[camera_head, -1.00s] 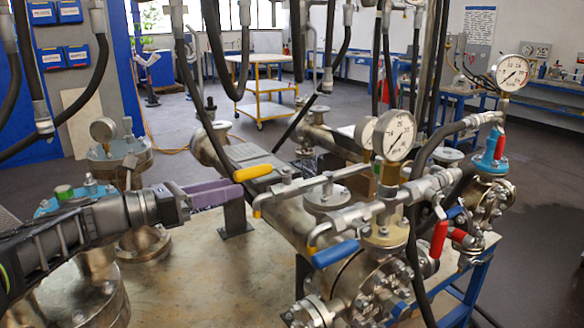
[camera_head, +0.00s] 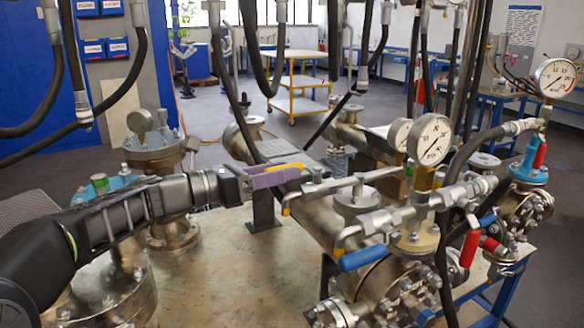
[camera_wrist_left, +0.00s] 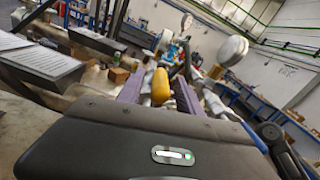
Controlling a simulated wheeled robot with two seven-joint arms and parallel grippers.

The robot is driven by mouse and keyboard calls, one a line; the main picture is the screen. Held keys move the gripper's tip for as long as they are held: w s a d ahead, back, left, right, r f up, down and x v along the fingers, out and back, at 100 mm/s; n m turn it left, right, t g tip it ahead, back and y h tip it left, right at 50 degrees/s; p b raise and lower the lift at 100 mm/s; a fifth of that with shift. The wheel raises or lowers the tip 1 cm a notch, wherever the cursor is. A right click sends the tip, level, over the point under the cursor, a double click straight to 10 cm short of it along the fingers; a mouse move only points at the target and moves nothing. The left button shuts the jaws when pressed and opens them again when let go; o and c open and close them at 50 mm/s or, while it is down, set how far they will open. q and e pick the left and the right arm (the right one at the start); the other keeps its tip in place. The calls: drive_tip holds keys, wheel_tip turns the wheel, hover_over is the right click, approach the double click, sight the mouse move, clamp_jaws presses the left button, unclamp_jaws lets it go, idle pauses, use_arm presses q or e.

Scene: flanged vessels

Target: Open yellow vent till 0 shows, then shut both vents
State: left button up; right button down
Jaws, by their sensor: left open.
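The yellow vent handle (camera_head: 293,166) lies level above the pipework, partly hidden behind my purple fingers. My left gripper (camera_head: 276,176) reaches in from the left and is open around or beside the handle. In the left wrist view the yellow handle (camera_wrist_left: 160,88) shows between the two purple fingers; contact cannot be told. A pressure gauge (camera_head: 431,140) with a white dial stands on the near vessel; its reading is too small to tell. A blue-handled lever (camera_head: 363,257) sits lower in front. My right gripper is not in view.
A red handle (camera_head: 469,249) and another gauge (camera_head: 555,77) are at the right. Black hoses (camera_head: 450,80) hang around the pipework. A flanged vessel (camera_head: 152,152) stands at the left. A yellow trolley (camera_head: 298,86) is far back.

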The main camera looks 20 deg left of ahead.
use_arm(q)
drive_tip(key=shift+x, duration=1.35)
clamp_jaws()
idle(0.4)
